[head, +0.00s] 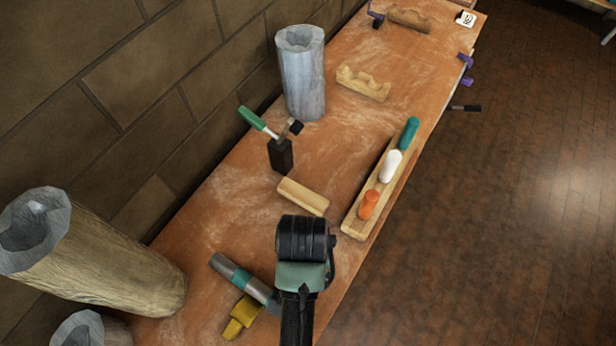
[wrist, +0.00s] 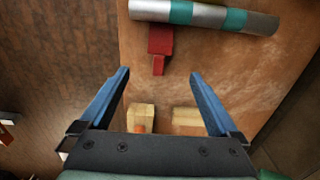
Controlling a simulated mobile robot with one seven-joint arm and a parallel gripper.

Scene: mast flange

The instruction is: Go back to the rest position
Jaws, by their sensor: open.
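My gripper (wrist: 158,75) is open and empty in the wrist view, its two blue fingers spread wide above the bench. In the head view my arm covers the fingers. A grey tube with teal bands (head: 243,280) lies on the bench, left of my arm; it also crosses the top of the wrist view (wrist: 205,14), beyond the fingertips. A red block (wrist: 160,42) lies between the tube and my fingers, apart from the fingers. It is hidden in the head view. No marked rest position shows.
The wooden bench (head: 235,190) runs along a block wall. A rack (head: 353,225) with orange, white and teal pegs and a wooden block (head: 303,197) lie ahead. A dark holder (head: 281,155), grey column (head: 302,75) and large log (head: 95,260) stand wallward.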

